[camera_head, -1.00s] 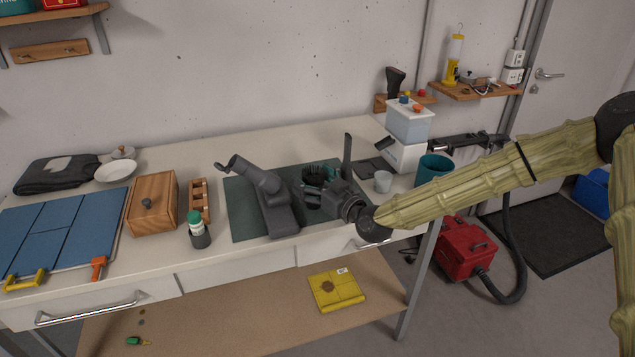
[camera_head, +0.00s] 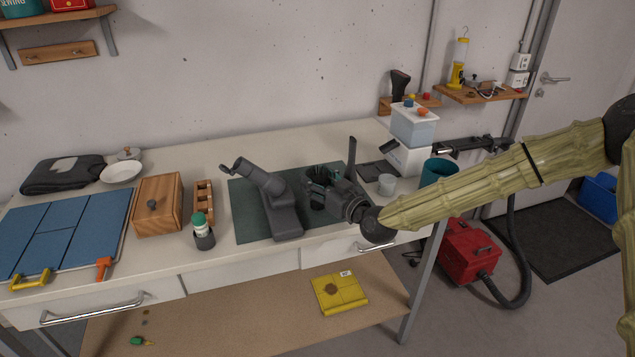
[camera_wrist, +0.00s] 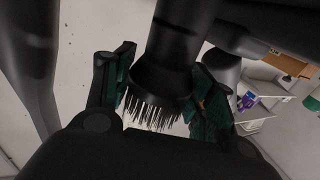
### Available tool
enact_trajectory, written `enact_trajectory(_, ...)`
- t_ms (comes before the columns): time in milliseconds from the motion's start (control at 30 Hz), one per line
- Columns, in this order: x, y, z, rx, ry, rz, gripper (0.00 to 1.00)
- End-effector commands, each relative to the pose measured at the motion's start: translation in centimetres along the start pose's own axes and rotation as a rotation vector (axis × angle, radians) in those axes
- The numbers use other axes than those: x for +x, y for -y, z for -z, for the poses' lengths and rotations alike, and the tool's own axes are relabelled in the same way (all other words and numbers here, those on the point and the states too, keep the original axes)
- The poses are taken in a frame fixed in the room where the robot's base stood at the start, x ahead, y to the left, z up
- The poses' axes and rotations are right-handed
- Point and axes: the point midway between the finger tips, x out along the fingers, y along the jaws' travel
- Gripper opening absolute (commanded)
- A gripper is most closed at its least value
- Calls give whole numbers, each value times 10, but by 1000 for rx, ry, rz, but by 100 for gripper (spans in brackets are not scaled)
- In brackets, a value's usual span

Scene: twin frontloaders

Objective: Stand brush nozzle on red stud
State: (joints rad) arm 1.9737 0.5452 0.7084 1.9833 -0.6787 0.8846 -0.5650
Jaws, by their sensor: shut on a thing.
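In the head view my gripper (camera_head: 322,180) is over the dark green mat on the bench. The red stud (camera_head: 421,95) is small, on the wooden wall shelf (camera_head: 433,102) at the back right, far from my gripper.
A dark nozzle (camera_head: 400,85) stands on the same shelf. In front of it is a white container (camera_head: 412,127) with coloured knobs.

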Motion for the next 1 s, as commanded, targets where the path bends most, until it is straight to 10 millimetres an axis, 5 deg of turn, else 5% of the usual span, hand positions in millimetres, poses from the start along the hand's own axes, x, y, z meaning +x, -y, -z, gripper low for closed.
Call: enact_trajectory(1000, 0, 0, 32, -1, -1, 1, 31)
